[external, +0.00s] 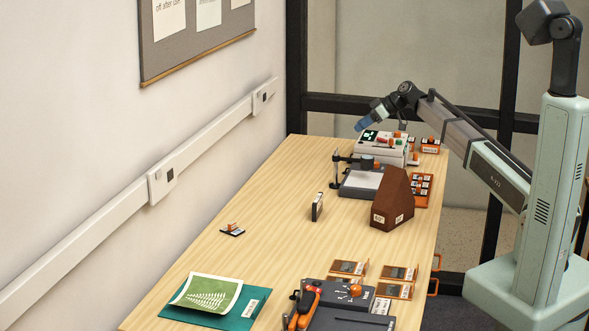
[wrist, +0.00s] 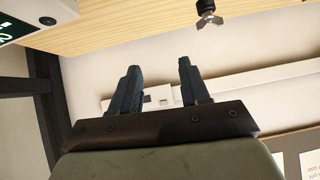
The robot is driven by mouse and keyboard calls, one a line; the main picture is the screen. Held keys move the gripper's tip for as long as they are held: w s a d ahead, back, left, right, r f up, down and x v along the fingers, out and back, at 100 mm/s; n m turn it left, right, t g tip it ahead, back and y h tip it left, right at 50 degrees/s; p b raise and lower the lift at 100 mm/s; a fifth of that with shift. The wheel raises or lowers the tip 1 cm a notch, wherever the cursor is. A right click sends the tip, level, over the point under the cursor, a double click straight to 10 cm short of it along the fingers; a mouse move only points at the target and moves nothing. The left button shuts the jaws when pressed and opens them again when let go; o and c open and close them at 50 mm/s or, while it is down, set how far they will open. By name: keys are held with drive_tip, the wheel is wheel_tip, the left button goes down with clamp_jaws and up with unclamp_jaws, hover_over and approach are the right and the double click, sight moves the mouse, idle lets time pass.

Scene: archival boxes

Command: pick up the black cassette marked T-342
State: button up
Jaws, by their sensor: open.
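My gripper (external: 362,124) is at the far end of the table, raised near the white device. In the wrist view its two blue-grey fingers (wrist: 158,66) are apart with nothing between them. A small black case (external: 317,207) stands upright on the middle of the table, well in front of my gripper. A flat dark piece (external: 232,231) with an orange part on top lies to its left. I cannot read T-342 on anything, so I cannot tell which thing is the marked cassette. No cassette shows in the wrist view.
A white device (external: 383,148), a stand with an arm (external: 336,170) and a brown house-shaped box (external: 391,203) fill the far right. Several orange-edged holders (external: 398,273), a dark grey unit (external: 350,318) and a green folder (external: 245,310) are nearer. The table's middle left is mostly clear.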

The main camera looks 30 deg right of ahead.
drive_tip(key=s+a+f+n+g+h, duration=0.1)
drive_tip(key=s+a+f+n+g, duration=0.15)
drive_tip(key=a+n, duration=0.4)
drive_tip(key=s+a+f+n+g+h, duration=0.1)
drive_tip(key=s+a+n+g+h, duration=0.2)
drive_tip(key=a, duration=0.7)
drive_tip(key=n+g+h, duration=0.1)
drive_tip(key=n+h, duration=0.3)
drive_tip(key=n, duration=0.5)
hover_over(318, 198)
wheel_tip(318, 198, down, 14)
clamp_jaws()
